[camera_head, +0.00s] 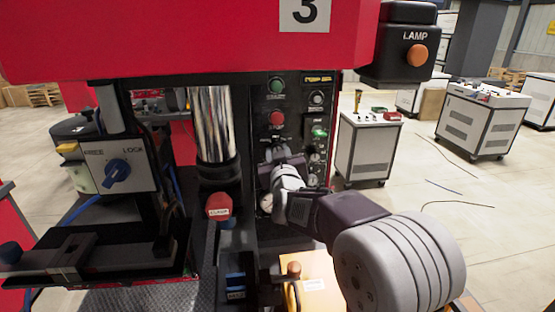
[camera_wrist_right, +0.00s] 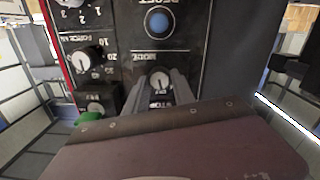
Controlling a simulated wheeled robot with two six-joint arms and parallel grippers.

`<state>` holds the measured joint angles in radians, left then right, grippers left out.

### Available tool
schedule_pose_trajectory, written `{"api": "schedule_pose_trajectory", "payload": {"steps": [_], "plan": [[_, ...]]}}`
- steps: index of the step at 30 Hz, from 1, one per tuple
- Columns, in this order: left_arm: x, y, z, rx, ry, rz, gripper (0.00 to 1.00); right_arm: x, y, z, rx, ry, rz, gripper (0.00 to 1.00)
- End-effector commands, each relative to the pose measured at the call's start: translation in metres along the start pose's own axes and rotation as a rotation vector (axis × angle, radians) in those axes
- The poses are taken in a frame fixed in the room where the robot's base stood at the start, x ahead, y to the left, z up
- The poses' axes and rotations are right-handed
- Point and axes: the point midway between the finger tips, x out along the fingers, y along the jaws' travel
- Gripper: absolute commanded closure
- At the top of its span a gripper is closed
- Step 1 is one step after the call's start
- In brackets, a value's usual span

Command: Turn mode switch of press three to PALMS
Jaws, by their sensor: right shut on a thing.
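The press with the number 3 plate (camera_head: 305,11) stands in front of me, with a black control panel (camera_head: 296,107) on its front. In the right wrist view the mode switch (camera_wrist_right: 158,80) is a small round knob with a pale face, next to the word MODE. My right gripper (camera_wrist_right: 158,88) is shut on this knob, with one finger on each side. In the head view my right gripper (camera_head: 280,156) is against the panel and hides the knob. The label under the knob is partly covered by the fingers, so its setting is not readable. My left gripper is out of view.
Green (camera_head: 277,86) and red (camera_head: 277,118) buttons sit above my right gripper. A green knob (camera_head: 319,132) is close on the right. A blue reset button (camera_wrist_right: 159,23) shows in the wrist view. A blue lock switch (camera_head: 117,172) is at left, a lamp box (camera_head: 398,58) at upper right.

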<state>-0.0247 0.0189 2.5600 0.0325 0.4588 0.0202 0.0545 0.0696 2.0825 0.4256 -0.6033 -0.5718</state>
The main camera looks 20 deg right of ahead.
Motion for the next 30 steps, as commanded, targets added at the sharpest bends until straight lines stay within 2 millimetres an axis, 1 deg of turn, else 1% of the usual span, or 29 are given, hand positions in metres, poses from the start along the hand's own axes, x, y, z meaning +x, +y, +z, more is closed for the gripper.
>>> {"api": "schedule_pose_trajectory", "payload": {"steps": [1, 2, 21, 30], "plan": [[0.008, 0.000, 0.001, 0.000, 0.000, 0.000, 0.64, 0.000, -0.002, 0.008, 0.043, -0.010, -0.004, 1.00], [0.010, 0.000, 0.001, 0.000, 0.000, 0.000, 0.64, 0.000, -0.002, 0.008, 0.072, -0.012, -0.005, 1.00], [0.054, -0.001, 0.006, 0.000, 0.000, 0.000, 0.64, 0.000, -0.001, 0.009, 0.669, -0.033, -0.021, 1.00], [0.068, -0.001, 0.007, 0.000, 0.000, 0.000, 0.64, 0.000, -0.001, 0.007, 0.879, -0.040, -0.027, 1.00]]}}
